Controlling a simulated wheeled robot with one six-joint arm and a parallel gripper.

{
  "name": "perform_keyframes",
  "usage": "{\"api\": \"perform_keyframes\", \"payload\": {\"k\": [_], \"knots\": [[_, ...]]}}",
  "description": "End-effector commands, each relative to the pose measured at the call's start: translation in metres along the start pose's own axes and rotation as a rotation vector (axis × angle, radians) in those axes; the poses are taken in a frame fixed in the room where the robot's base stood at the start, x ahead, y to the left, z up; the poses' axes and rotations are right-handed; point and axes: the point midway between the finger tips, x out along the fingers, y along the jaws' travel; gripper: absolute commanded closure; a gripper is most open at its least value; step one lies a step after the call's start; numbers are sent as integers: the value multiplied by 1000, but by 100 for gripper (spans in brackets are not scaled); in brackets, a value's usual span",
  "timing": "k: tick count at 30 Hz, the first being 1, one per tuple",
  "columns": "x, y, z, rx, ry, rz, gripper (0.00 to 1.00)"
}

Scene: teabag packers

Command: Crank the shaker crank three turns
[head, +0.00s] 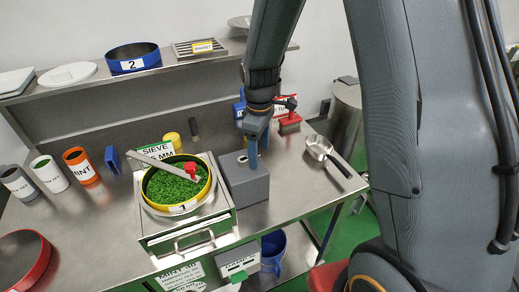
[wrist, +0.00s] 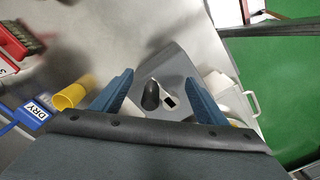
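A grey box (head: 246,186) stands on the steel bench, right beside the shaker with the yellow-rimmed sieve (head: 150,196). In the wrist view, a dark upright knob (wrist: 151,97) and a short pale arm with a black square show on the box top (wrist: 175,70); they look like the crank. My gripper (head: 253,150) points down over the box. In the wrist view its two blue fingers (wrist: 160,78) are spread, with the knob between them and visible gaps on both sides. Whether the fingertips reach down to knob height is unclear. In the head view my gripper mostly hides the crank.
Green leaves (head: 172,188) fill the sieve; a metal bar with a red knob (head: 191,168) lies across it. A yellow cup (head: 172,140) and a red-handled brush (head: 289,122) stand behind. A metal scoop (head: 318,147) lies at right. Labelled cups, including an orange one (head: 80,164), stand left.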

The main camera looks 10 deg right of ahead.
Motion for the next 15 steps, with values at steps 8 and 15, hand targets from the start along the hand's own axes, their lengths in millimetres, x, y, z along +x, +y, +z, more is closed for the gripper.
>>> {"api": "perform_keyframes", "payload": {"k": [8, 15], "knots": [[0, 1, 1, 2, 0, 1, 14], [0, 3, -3, 1, 0, 1, 14]]}}
